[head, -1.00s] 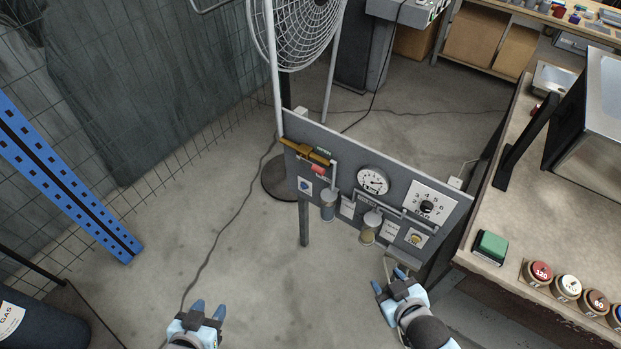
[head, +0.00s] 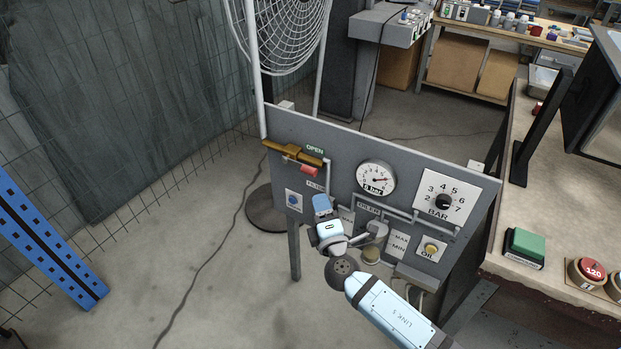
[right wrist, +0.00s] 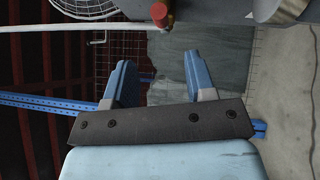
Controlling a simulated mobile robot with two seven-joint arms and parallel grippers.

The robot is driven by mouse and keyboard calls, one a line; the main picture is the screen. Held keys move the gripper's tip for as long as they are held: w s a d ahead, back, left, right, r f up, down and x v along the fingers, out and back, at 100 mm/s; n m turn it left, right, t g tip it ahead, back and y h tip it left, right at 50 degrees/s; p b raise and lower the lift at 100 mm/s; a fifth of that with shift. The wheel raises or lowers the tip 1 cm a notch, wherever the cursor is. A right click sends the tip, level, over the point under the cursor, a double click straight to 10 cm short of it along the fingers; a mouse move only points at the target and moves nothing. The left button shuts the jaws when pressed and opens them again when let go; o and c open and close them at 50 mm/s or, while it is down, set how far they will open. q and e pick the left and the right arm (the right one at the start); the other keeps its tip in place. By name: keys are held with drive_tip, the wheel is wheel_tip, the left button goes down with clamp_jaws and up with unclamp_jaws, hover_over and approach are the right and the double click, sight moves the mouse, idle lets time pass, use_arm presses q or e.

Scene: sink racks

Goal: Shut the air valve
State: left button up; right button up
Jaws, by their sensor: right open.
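The air valve (head: 293,152) is on the upper left of the grey panel, a brass body lying along the pipe. A red handle end (head: 309,170) sticks out just below it, and a green OPEN label (head: 314,149) is above. The red end also shows at the top of the right wrist view (right wrist: 159,14), beyond the fingertips and between their lines. My right gripper (head: 322,204) is in front of the panel, below and slightly right of the red end, apart from it. It is open and empty. My left gripper is out of view.
The panel carries a pressure gauge (head: 376,179), a BAR dial (head: 443,202), filter bowls partly hidden by my right arm, and a yellow OIL button (head: 431,249). A fan (head: 285,30) stands behind. A workbench (head: 540,180) is on the right.

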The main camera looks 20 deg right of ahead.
sight(300, 167)
drive_tip(key=w+d+r, duration=0.1)
drive_tip(key=w, duration=0.9)
drive_tip(key=shift+w+r, duration=0.2)
drive_tip(key=shift+w, duration=0.2)
drive_tip(key=shift+d, duration=0.1)
clamp_jaws()
